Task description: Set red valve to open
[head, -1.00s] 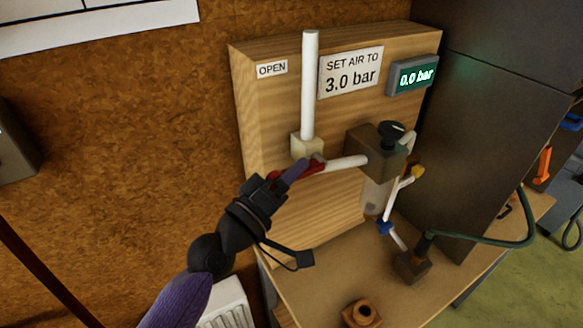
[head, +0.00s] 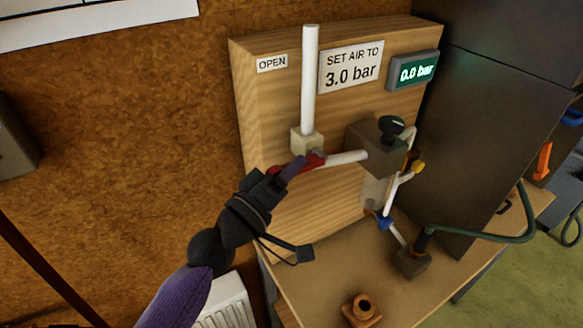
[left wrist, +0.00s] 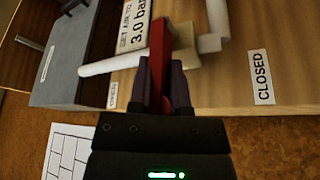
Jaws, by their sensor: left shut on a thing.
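The red valve handle (head: 315,161) is at the pale valve block (head: 306,141) on the wooden panel, below the upright white pipe. My left gripper (head: 294,168) is shut on the handle and hides part of it. In the left wrist view the red handle (left wrist: 157,45) runs between the two fingers of the left gripper (left wrist: 164,75). The OPEN label (head: 272,63) is at the panel's upper left. A CLOSED label (left wrist: 262,78) shows in the left wrist view. My right gripper is not in view.
A grey-brown regulator box (head: 372,150) with a black knob (head: 391,127) stands right of the valve. The display (head: 414,71) reads 0.0 bar. Blue (head: 383,222) and yellow (head: 417,167) handles sit lower right. A brown fitting (head: 361,311) lies on the bench.

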